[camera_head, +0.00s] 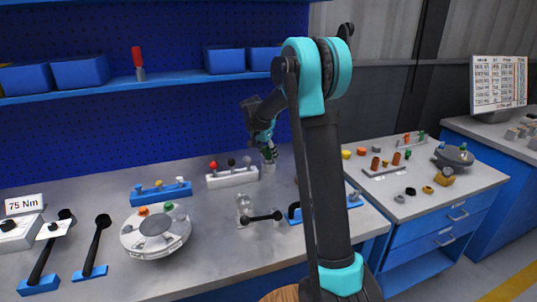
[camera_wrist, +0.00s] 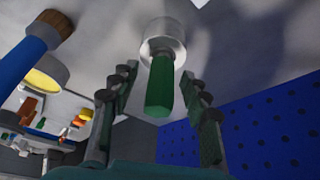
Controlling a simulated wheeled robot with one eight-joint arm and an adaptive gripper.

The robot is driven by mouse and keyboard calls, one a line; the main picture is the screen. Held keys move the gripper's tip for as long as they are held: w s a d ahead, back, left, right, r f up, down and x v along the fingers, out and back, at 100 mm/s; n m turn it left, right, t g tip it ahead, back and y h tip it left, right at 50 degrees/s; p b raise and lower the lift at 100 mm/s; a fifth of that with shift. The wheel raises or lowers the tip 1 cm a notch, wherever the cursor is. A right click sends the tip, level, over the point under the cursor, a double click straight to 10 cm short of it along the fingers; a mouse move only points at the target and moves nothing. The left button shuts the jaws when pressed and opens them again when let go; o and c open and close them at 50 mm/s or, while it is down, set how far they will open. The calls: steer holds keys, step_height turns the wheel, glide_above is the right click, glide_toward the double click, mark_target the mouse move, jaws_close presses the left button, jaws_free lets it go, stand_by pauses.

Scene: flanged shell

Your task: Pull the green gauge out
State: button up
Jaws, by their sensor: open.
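The green gauge (camera_wrist: 159,86) shows in the wrist view as a green handle with its far end in a pale metal cylinder (camera_wrist: 163,38). My gripper (camera_wrist: 159,78) is open, with one finger on each side of the green handle and a visible gap on both sides. In the head view my gripper (camera_head: 268,153) points down at the back of the bench, just above a small grey cylinder (camera_head: 268,168). There the gauge is mostly hidden by the gripper.
A white rack (camera_head: 232,178) with red and dark knobs stands just left of my gripper. A round grey flanged shell (camera_head: 155,246) and a blue rack (camera_head: 160,195) lie further left. The blue pegboard (camera_head: 150,130) rises close behind. A second bench (camera_head: 440,195) with small parts is at right.

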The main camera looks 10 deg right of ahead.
jaws_close()
steer(key=shift+r, duration=0.15)
steer(key=shift+r, duration=3.35)
